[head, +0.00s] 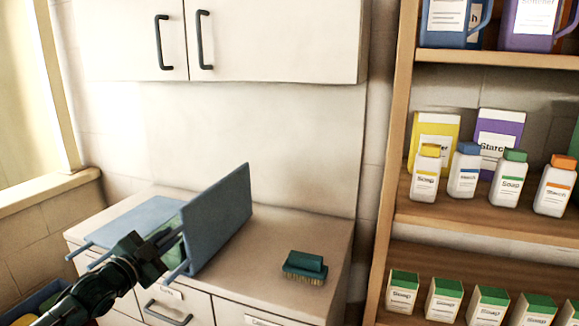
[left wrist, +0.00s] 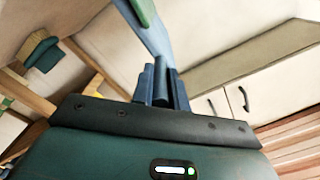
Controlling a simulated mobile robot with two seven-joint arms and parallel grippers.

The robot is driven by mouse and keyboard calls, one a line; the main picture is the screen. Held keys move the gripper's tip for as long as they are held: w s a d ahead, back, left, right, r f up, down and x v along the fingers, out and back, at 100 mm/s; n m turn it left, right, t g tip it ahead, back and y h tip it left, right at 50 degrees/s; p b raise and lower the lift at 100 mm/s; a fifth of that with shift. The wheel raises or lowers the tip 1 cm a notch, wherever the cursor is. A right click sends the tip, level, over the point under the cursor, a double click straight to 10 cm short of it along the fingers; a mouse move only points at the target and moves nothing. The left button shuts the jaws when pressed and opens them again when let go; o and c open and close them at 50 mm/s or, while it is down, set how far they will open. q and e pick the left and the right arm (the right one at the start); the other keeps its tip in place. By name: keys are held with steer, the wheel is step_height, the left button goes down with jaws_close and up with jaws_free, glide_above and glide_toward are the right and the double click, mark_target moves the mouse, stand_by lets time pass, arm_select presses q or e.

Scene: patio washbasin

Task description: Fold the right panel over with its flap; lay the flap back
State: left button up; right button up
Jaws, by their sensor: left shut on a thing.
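The blue folding board lies on the counter, with its left panel (head: 128,222) flat and its right panel (head: 220,218) raised steeply, leaning to the right at the top. Short blue rods stick out at the board's front edge. A green piece (head: 170,248), perhaps cloth, shows partly between the panels; I cannot make out the flap. My left gripper (head: 158,254) is at the front, beside the raised panel's lower edge. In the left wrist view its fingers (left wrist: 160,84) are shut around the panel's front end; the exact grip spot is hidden. My right gripper is out of view.
A green brush (head: 305,266) lies bristles down on the counter, right of the raised panel; it also shows in the left wrist view (left wrist: 40,53). A wooden shelf (head: 480,222) with bottles and boxes stands at right. Cupboards (head: 270,40) hang above. Counter between panel and brush is clear.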

arm_select(q)
steer(key=a, duration=0.1)
steer(key=w+a, duration=0.1)
steer(key=a, duration=0.1)
steer(key=w+a, duration=0.1)
steer(key=a, duration=0.1)
steer(key=shift+a+f, duration=0.15)
steer(key=shift+f, duration=0.25)
stand_by(0.9)
